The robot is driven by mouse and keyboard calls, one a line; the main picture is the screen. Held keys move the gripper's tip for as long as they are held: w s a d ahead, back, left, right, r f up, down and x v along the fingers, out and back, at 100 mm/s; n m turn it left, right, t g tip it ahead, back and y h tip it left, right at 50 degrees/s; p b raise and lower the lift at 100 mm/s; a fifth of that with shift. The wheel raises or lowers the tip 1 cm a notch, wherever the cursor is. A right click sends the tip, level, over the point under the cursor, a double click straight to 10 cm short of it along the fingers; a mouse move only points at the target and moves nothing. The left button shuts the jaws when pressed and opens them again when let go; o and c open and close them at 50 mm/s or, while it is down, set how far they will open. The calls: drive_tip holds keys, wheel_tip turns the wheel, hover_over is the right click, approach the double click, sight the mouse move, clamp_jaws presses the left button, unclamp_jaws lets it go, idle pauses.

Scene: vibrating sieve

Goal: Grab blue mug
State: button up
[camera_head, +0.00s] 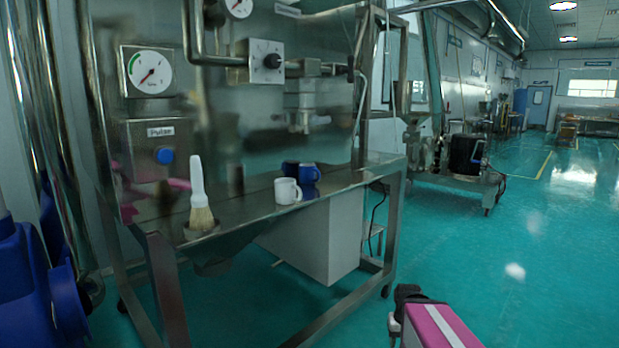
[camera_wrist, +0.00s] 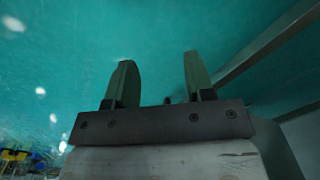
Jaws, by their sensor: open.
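The blue mug (camera_head: 308,173) stands on the steel shelf of the sieve machine, in the head view, just behind and to the right of a white mug (camera_head: 288,191). The white mug hides part of it. My gripper (camera_wrist: 158,72) shows in the wrist view with its two green fingers apart and nothing between them, over the teal floor. In the head view part of my pink and white arm shows at the bottom right, below and in front of the shelf, well apart from the mugs. No mug shows in the wrist view.
A brush (camera_head: 199,195) with a white handle stands on the steel shelf (camera_head: 345,178) left of the mugs. A control box with a knob (camera_head: 266,61) and gauges is above. A grey box (camera_head: 318,238) hangs below the shelf.

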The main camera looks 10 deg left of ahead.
drive_tip(key=shift+c, duration=0.7)
drive_tip(key=m+t+y, duration=0.8)
drive_tip(key=m+y, duration=0.8)
drive_tip(key=m, duration=0.7)
approach(311, 175)
drive_tip(key=w+a, duration=0.1)
drive_tip(key=a+r, duration=0.1)
drive_tip(key=a, duration=0.1)
drive_tip(key=w+a+r, duration=0.1)
drive_tip(key=a, duration=0.1)
drive_tip(key=shift+w, duration=0.4)
drive_tip(key=shift+d, duration=0.1)
